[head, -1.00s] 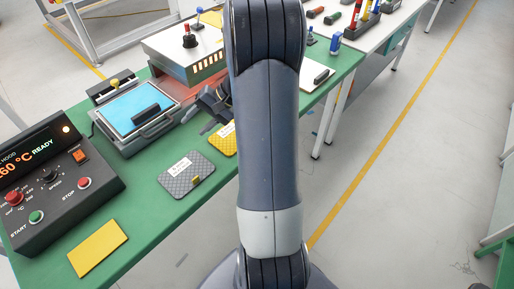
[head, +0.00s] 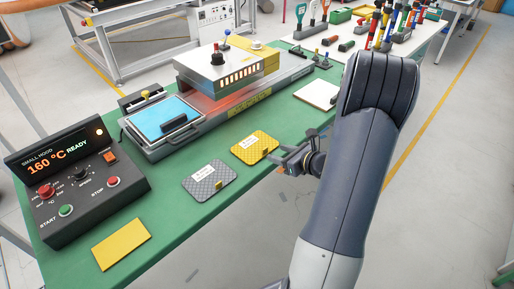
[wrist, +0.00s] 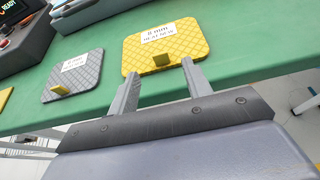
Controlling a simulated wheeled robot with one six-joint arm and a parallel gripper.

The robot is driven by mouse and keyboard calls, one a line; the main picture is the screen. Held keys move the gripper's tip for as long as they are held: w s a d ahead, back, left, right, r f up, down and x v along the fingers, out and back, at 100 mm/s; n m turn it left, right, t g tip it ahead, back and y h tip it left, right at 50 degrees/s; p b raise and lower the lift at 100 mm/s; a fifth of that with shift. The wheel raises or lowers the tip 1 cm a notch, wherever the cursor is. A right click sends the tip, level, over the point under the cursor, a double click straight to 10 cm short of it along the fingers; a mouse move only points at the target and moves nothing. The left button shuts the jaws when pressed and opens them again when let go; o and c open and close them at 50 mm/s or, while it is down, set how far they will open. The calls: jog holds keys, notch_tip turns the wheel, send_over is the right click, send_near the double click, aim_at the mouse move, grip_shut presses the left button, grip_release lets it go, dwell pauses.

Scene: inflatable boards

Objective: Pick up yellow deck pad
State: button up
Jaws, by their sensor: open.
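My gripper (head: 279,158) is just right of the pad's near right side. In the wrist view my gripper (wrist: 160,70) is open and empty. Its two fingers point toward the near edge of the yellow pad (wrist: 188,50), with the small tab (wrist: 161,60) between and just beyond the tips.
A grey textured pad (head: 204,190) with its own yellow tab lies left of the yellow pad. A plain yellow sheet (head: 121,243) lies nearer. The control box (head: 80,185) and heated press (head: 222,80) stand behind and left. A white board (head: 315,94) lies farther right.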

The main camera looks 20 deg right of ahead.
aim_at(266, 149)
jog(key=shift+p+x, duration=0.45)
jog(key=shift+x, duration=2.6)
jog(key=shift+s, duration=0.1)
jog(key=shift+c, duration=0.2)
grip_shut()
jog(key=shift+r, duration=0.1)
